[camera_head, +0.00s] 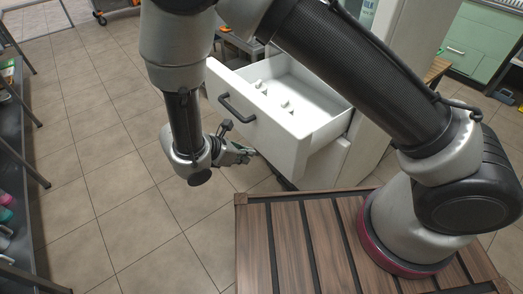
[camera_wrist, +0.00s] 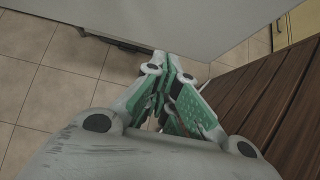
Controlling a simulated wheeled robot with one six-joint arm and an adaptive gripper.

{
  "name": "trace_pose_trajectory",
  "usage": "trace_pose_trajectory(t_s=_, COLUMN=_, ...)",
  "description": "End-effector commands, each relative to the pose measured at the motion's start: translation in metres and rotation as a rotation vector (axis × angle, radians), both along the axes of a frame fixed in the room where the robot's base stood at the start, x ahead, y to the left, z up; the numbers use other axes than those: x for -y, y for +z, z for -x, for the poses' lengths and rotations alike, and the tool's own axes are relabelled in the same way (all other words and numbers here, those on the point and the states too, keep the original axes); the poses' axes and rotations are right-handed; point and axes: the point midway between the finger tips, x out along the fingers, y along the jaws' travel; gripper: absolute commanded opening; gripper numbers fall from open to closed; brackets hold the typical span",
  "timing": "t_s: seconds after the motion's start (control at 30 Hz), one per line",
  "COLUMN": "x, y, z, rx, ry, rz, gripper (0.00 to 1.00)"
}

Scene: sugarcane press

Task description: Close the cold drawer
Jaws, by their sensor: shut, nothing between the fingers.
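The cold drawer (camera_head: 263,137) is a white drawer with a dark bar handle (camera_head: 236,108). It is pulled out of its white cabinet (camera_head: 327,166), and a few small white items lie inside it. My gripper (camera_head: 246,156) is low in front of the drawer, below the handle, with its fingers pointing toward the cabinet side. In the wrist view my gripper (camera_wrist: 173,62) has its fingers together with nothing between them, close to a broad pale panel (camera_wrist: 190,22). I cannot tell whether the fingertips touch that panel.
A slatted wooden surface (camera_head: 310,240) fills the bottom right, near the drawer's underside. A dark shelf (camera_head: 15,165) stands along the left edge. A green cabinet (camera_head: 470,45) is at the back right. The tiled floor (camera_head: 100,200) left of my gripper is clear.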

Motion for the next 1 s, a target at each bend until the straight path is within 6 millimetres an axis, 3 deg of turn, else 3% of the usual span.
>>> trace_pose_trajectory(t_s=0.17, x=0.024, y=-0.025, z=-0.015, rx=-0.002, ry=-0.004, rz=0.002, gripper=0.0)
trace_pose_trajectory(t_s=0.4, x=0.047, y=-0.022, z=-0.032, rx=0.0, ry=-0.003, rz=0.0, gripper=0.0)
trace_pose_trajectory(t_s=1.0, x=0.052, y=-0.022, z=-0.035, rx=0.0, ry=-0.002, rz=-0.001, gripper=0.0)
